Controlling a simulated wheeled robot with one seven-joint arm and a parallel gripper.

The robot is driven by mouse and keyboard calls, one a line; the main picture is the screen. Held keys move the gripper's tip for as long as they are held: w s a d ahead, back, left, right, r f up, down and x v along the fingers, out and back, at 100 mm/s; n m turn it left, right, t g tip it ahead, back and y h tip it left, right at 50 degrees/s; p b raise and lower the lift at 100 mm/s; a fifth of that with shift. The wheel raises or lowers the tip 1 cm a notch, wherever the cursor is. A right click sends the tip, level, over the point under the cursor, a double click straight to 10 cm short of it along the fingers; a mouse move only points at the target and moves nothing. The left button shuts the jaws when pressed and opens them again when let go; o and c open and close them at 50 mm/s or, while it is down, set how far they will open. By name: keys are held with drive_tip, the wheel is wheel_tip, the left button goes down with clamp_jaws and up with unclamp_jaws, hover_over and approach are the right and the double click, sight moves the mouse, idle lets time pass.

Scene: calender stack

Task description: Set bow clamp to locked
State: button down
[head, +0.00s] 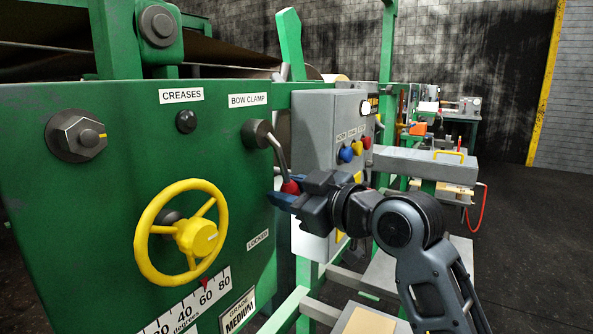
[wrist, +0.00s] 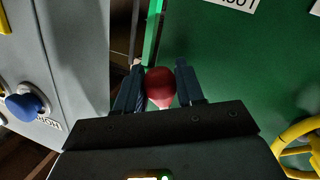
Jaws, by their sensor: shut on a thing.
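The bow clamp is a lever on the green panel, with a dark round hub (head: 257,134) under the BOW CLAMP label (head: 248,100). Its grey arm slants down and to the right to a red ball knob (head: 291,186). The LOCKED label (head: 257,239) is lower on the panel, below the knob and to its left. My gripper (head: 280,198) is at the knob, its dark fingers partly covering it. In the wrist view the red knob (wrist: 160,84) sits between the two fingers, and my gripper (wrist: 160,76) is shut on it.
A yellow handwheel (head: 190,232) stands out from the panel left of the lever, above a degree scale (head: 190,308). A grey control box (head: 312,130) with coloured knobs stands close on the right. The wrist view shows its blue knob (wrist: 24,106).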

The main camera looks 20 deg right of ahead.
drive_tip(key=shift+s+a+f+m+g+y+p, duration=0.1)
drive_tip(key=shift+s+a+f+m+g+p, duration=0.1)
drive_tip(key=shift+s+a+m+p, duration=0.4)
drive_tip(key=shift+s+a+f+m+g+y+p, duration=0.1)
drive_tip(key=shift+s+a+m+g+p, duration=0.15)
drive_tip(key=shift+a+m+p, duration=0.5)
drive_tip(key=shift+s+a+f+m+g+y+p, duration=0.15)
drive_tip(key=shift+s+a+m+p, duration=0.3)
drive_tip(key=shift+m+p, duration=0.35)
drive_tip(key=c, duration=0.8)
unclamp_jaws()
drive_tip(key=b+v, duration=0.1)
drive_tip(key=v, duration=0.6)
drive_tip(key=shift+s+d+r, duration=0.1)
drive_tip(key=shift+s+d, duration=0.05)
drive_tip(key=shift+s, duration=0.25)
